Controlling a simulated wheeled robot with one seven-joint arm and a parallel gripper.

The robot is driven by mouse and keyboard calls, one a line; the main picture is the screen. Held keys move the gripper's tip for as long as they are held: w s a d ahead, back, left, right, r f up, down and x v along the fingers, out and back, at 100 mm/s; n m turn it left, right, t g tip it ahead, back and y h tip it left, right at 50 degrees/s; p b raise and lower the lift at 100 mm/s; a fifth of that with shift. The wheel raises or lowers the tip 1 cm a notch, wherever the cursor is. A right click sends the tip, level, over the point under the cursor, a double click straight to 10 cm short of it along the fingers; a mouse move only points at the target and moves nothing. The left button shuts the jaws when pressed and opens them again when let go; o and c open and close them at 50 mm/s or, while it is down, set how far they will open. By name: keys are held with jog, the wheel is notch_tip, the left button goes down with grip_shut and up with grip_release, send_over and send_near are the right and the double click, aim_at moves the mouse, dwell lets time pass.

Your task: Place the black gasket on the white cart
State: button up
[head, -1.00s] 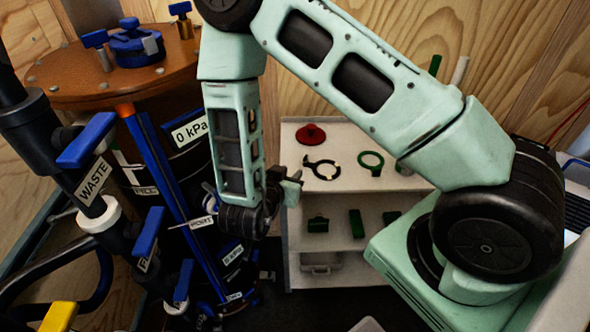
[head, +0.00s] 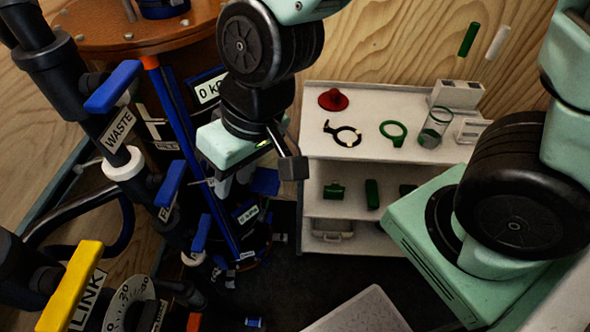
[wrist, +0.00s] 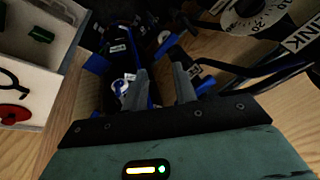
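The white shelf unit (head: 316,146), possibly the white cart, stands against the wooden wall. My gripper (wrist: 160,72) is open, its two grey fingers apart with nothing seen between them. They point toward the dark area with blue parts below the filter vessel. In the head view the gripper is left of the shelf unit, its fingers partly hidden.
A red disc (head: 333,99), a green ring (head: 393,132) and a glass jar (head: 434,128) are on the shelf top. Pipes with blue handles (head: 113,87) and a yellow handle (head: 70,287) crowd the left. A pale flat panel (head: 360,311) is at bottom. Dark floor lies between.

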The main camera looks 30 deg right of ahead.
jog(key=s+d+r+n+g+h, duration=0.1)
jog(key=s+d+r+n+h, duration=0.1)
jog(key=s+d, duration=0.4)
jog(key=shift+d+r+n+g+h, duration=0.25)
jog(key=shift+r+n+h, duration=0.2)
jog(key=shift+n, duration=0.25)
